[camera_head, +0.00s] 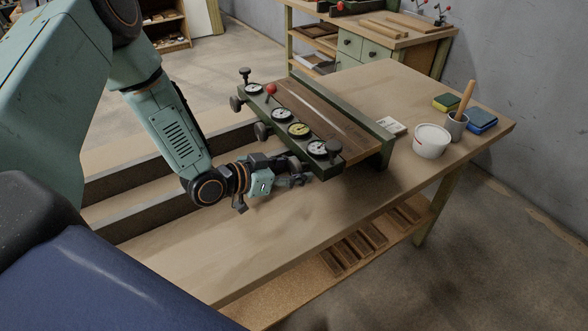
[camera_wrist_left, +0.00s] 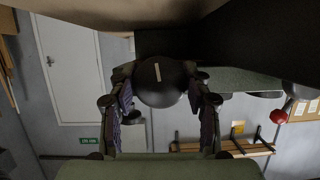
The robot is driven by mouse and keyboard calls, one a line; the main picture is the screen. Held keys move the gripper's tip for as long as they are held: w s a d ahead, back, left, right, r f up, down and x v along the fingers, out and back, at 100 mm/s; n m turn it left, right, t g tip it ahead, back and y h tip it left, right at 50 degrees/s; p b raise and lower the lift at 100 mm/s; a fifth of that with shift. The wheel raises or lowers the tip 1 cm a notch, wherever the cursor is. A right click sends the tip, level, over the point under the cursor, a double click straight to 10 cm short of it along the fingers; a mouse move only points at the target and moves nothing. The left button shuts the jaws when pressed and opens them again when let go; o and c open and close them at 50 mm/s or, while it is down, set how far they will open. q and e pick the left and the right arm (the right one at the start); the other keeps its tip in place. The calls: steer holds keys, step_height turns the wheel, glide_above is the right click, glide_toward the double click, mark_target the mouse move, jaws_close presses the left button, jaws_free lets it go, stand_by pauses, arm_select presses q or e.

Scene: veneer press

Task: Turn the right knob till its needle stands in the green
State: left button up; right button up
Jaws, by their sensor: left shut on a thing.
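The veneer press (camera_head: 330,115) stands on the bench with a row of round dials along its green front rail. The dial at the right end (camera_head: 318,148) has a pale face; its needle is too small to read. My left gripper (camera_head: 298,176) is at the front of the rail, just below that dial. In the left wrist view, the gripper (camera_wrist_left: 162,108) is shut on a dark round knob (camera_wrist_left: 160,84) with a pale line, one finger on each side. In the head view the gripper hides this knob. My right gripper is not in view.
Two other dark knobs (camera_head: 262,131) stick out of the rail further left. The front bench top (camera_head: 210,255) is clear.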

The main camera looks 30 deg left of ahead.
mark_target(291, 169)
arm_select(q)
steer(key=o, duration=1.2)
steer(key=shift+v, duration=3.8)
